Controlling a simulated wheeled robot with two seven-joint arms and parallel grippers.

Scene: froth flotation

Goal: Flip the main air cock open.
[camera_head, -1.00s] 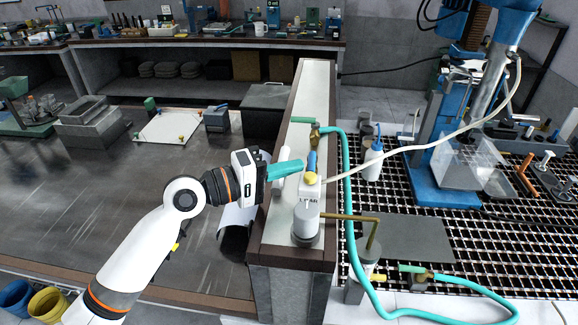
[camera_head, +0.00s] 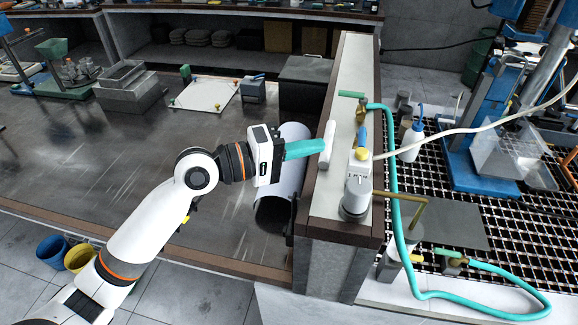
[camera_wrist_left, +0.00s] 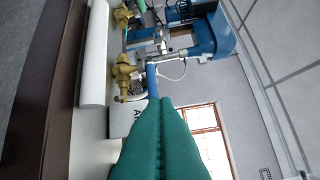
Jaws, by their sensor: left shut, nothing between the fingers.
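The air cock is a brass fitting with a blue lever (camera_head: 362,137), on the narrow white ledge just behind a yellow knob (camera_head: 361,154). The lever points upright in the head view. In the left wrist view the lever (camera_wrist_left: 152,80) shows just beyond my fingertips, beside its brass body (camera_wrist_left: 125,78). My left gripper (camera_head: 322,147) has teal fingers pressed together, empty. It is left of the lever, its tips by a white roll (camera_head: 329,140), with a gap to the lever. The left wrist view shows the shut fingers (camera_wrist_left: 167,104) large. My right gripper is not in view.
A grey cylinder (camera_head: 356,197) stands at the ledge's near end. A teal hose (camera_head: 393,180) runs down the ledge's right side, and a pale hose (camera_head: 470,131) crosses to the blue machine (camera_head: 480,150).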

